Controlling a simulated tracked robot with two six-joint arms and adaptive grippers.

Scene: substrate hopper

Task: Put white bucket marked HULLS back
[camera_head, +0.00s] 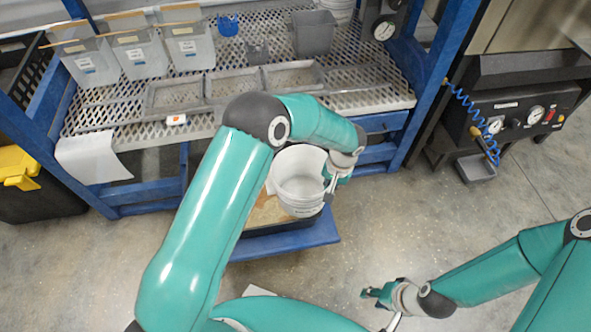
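A white bucket (299,192) stands upright, open top up, over the low blue step (285,242) in front of the rack. Dark marking shows low on its front, too small to read. My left arm crosses the middle of the view, and my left gripper (330,187) is at the bucket's right side, against its rim. The fingers are small and partly hidden, so I cannot tell whether they are closed on it. My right gripper (378,308) is open and empty over the floor at the lower right, well apart from the bucket.
The blue rack (130,201) holds a mesh shelf with several clear bins (138,53), grey trays (235,84), a grey bin (312,33) and another white bucket (336,8). A gauge panel (515,115) stands right. A yellow-lidded bin (18,167) is left.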

